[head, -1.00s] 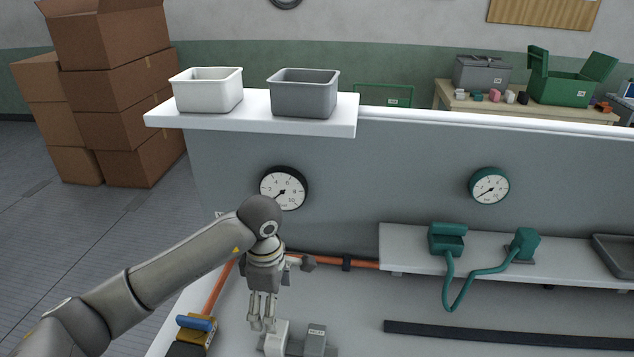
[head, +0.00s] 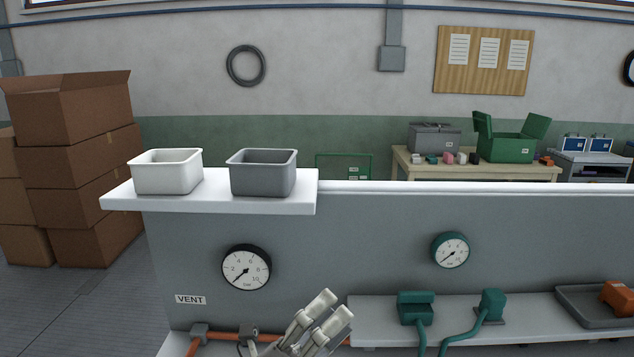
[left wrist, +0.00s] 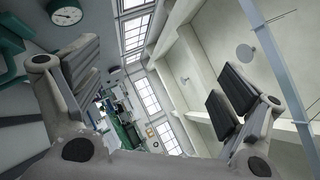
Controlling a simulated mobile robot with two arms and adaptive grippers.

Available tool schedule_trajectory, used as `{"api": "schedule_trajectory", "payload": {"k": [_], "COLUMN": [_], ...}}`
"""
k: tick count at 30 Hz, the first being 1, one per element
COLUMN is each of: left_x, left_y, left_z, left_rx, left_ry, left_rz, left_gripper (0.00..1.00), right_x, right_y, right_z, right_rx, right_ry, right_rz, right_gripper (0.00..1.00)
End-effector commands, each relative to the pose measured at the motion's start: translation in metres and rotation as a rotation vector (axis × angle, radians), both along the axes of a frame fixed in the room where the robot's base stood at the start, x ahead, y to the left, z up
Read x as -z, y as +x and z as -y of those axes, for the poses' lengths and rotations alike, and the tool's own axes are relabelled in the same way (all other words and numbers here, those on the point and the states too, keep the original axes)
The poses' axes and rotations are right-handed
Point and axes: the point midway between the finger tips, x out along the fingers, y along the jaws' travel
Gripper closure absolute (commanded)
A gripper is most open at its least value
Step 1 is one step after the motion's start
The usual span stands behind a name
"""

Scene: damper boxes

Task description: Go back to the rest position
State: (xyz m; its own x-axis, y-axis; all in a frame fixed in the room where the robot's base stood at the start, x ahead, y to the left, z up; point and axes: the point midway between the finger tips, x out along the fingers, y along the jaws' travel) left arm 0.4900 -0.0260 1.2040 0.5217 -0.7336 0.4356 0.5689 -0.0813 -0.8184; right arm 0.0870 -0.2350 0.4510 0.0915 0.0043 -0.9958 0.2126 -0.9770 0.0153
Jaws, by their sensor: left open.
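My left gripper (head: 318,318) shows at the bottom middle of the head view, in front of the grey panel and left of the shelf with the teal parts. Its fingers point up and to the right. In the left wrist view its two fingers (left wrist: 160,85) stand wide apart with nothing between them, and the far wall and windows show through the gap. The rest of the left arm is below the head view's edge. My right gripper is in neither view.
A white bin (head: 166,172) and a grey bin (head: 262,174) stand on the white upper shelf (head: 210,204). Two gauges are on the panel (head: 350,240). A lower shelf holds teal parts (head: 416,308) and a dark tray (head: 580,312) with an orange part. Cardboard boxes (head: 75,170) are stacked at left.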

Motion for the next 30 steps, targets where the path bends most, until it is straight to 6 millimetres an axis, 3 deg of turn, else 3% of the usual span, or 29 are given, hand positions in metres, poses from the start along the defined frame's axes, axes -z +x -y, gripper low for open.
{"api": "schedule_trajectory", "payload": {"k": [5, 9, 13, 17, 21, 24, 30], "left_x": [0.020, 0.069, 0.131, 0.199, 0.261, 0.290, 0.323], "left_y": [0.031, 0.039, 0.025, -0.013, -0.072, -0.115, -0.195], "left_z": [-0.077, -0.137, -0.183, -0.215, -0.232, -0.236, -0.233], "left_rx": [-0.222, -0.398, -0.566, -0.739, -0.916, -1.021, -1.204], "left_ry": [-0.352, -0.594, -0.793, -0.962, -1.094, -1.152, -1.211], "left_rz": [-0.364, -0.663, -0.950, -1.244, -1.539, -1.711, -1.994], "left_gripper": [0.08, 0.08, 0.08, 0.08, 0.08, 0.08, 0.08], "right_x": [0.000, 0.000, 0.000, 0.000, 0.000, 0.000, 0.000], "right_y": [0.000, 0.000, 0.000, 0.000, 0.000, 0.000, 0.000], "right_z": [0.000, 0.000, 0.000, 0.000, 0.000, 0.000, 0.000], "right_rx": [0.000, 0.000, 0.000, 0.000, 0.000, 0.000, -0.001], "right_ry": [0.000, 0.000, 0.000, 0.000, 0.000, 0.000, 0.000], "right_rz": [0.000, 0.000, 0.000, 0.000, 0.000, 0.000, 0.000], "right_gripper": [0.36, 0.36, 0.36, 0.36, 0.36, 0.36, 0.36]}}
